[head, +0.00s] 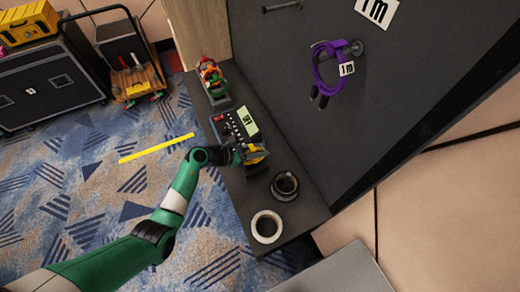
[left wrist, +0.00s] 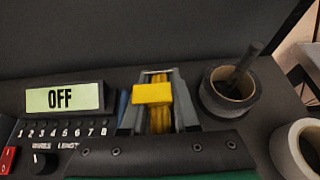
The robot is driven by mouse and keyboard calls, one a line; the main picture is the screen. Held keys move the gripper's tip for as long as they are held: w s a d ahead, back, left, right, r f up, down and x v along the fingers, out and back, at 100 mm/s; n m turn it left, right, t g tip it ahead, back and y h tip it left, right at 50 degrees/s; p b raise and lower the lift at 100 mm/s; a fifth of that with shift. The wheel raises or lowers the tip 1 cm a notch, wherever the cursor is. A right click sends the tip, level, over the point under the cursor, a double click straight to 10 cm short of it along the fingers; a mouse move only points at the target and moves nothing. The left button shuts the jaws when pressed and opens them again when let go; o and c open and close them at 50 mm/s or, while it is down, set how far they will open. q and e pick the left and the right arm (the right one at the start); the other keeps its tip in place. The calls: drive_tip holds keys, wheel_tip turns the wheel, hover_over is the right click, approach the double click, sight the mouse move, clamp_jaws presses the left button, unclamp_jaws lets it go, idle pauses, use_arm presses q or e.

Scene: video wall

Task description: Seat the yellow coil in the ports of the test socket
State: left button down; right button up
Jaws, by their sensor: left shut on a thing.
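My left gripper (head: 254,157) is at the dark shelf, just below the tester in the head view. In the left wrist view its two grey fingers (left wrist: 159,105) are shut on the yellow coil (left wrist: 152,94), of which a flat yellow block and strands show between them. The tester (head: 235,128) has a lit display reading OFF (left wrist: 63,98), a row of numbered lights and a knob. It stands left of the gripper in the wrist view, apart from the coil. I cannot make out the socket's ports. My right gripper is not in view.
A roll with a dark stick in it (left wrist: 228,88) stands close right of the fingers, and a white-rimmed roll (head: 267,227) is farther along. A tray of coloured coils (head: 212,80) is at the shelf's far end. A purple coil (head: 325,65) hangs on the dark panel.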

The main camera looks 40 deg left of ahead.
use_arm(q)
drive_tip(key=c, duration=0.6)
unclamp_jaws()
drive_tip(key=shift+s+a+r, duration=0.15)
drive_tip(key=shift+s+r, duration=0.05)
drive_tip(key=p+v, duration=0.4)
drive_tip(key=v, duration=0.6)
drive_tip(key=shift+s+a+r, duration=0.1)
drive_tip(key=shift+s+r, duration=0.05)
drive_tip(key=shift+s, duration=0.35)
